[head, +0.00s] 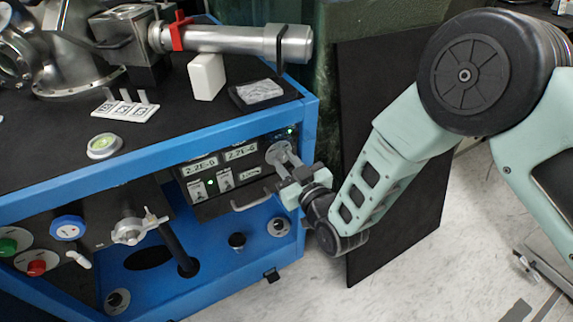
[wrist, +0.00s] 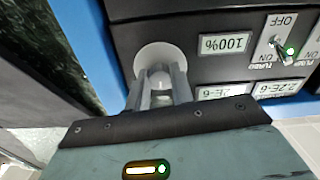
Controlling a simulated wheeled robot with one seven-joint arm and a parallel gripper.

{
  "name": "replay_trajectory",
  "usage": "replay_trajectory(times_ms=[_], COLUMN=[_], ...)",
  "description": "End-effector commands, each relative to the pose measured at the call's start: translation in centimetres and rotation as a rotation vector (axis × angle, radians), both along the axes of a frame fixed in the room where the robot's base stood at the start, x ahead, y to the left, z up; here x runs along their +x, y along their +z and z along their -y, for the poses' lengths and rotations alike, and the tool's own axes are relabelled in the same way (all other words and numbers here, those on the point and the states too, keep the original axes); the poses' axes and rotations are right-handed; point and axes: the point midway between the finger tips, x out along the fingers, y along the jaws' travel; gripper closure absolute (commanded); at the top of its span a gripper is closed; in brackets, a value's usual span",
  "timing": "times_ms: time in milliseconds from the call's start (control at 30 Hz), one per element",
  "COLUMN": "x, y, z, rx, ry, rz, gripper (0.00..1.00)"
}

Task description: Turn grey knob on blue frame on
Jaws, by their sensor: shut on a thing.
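The blue frame (head: 307,150) is a bench with a black top and a dark control panel in its front. The grey knob (wrist: 156,61) is a round disc with a raised middle, beside the 100% display in the wrist view. In the head view the knob (head: 277,151) is at the panel's upper right. My gripper (head: 287,158) reaches it from the right. In the wrist view my gripper's fingers (wrist: 160,88) are shut on the knob's raised middle, one on each side. The fingers hide part of the knob.
The panel has small displays (head: 241,151) and toggle switches (wrist: 276,43) close to the knob. A handle (head: 252,200) sticks out below. A black board (head: 395,220) stands upright behind my arm. Metal vacuum parts (head: 230,40) lie on the bench top. Floor is open at the front.

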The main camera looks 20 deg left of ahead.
Motion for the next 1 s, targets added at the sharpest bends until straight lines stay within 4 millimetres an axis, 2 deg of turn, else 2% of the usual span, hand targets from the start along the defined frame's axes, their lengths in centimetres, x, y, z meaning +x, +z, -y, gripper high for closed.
replay_trajectory(times_ms=[600,1000], x=[-0.06,-0.09], y=[-0.11,0.02], z=[0.0,-0.05], rx=[0.351,0.46], ry=[0.0,0.0], rz=[-0.412,-0.539], gripper=[1.0,1.0])
